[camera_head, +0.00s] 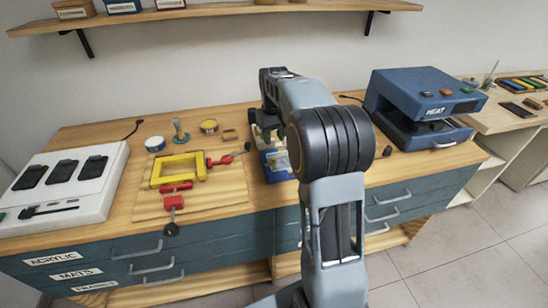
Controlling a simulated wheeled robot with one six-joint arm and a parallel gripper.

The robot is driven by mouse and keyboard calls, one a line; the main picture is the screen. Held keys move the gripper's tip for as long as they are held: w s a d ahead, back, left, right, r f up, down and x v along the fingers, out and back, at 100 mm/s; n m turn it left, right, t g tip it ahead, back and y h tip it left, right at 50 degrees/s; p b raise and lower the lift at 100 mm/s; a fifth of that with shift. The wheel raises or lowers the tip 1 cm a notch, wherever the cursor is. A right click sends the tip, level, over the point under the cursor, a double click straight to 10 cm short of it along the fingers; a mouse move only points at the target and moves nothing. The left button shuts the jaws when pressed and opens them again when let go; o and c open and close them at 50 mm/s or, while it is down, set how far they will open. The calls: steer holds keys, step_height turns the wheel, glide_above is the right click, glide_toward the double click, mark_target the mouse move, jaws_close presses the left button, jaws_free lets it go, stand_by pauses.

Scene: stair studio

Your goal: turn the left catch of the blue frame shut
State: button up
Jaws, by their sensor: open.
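The blue frame (270,174) lies on the wooden bench in the middle of the picture, partly hidden behind my arm. A pale yellowish and light blue surface shows inside its edge. The left catch is too small or too hidden to make out, so I cannot tell how it is turned. My gripper (266,137) hangs over the far part of the blue frame, pointing down. It is open and nothing shows between its fingers. I cannot tell whether it touches the frame.
Left of the frame, a yellow clamp (178,170) with red handles lies on a wooden board (222,190). A blue heat press (425,95) stands right. A shelf (200,12) hangs above.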

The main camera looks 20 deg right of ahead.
mark_target(274, 159)
step_height(274, 159, down, 9)
steer(key=shift+r, duration=0.1)
stand_by(0.3)
steer(key=shift+c, duration=0.2)
jaws_close()
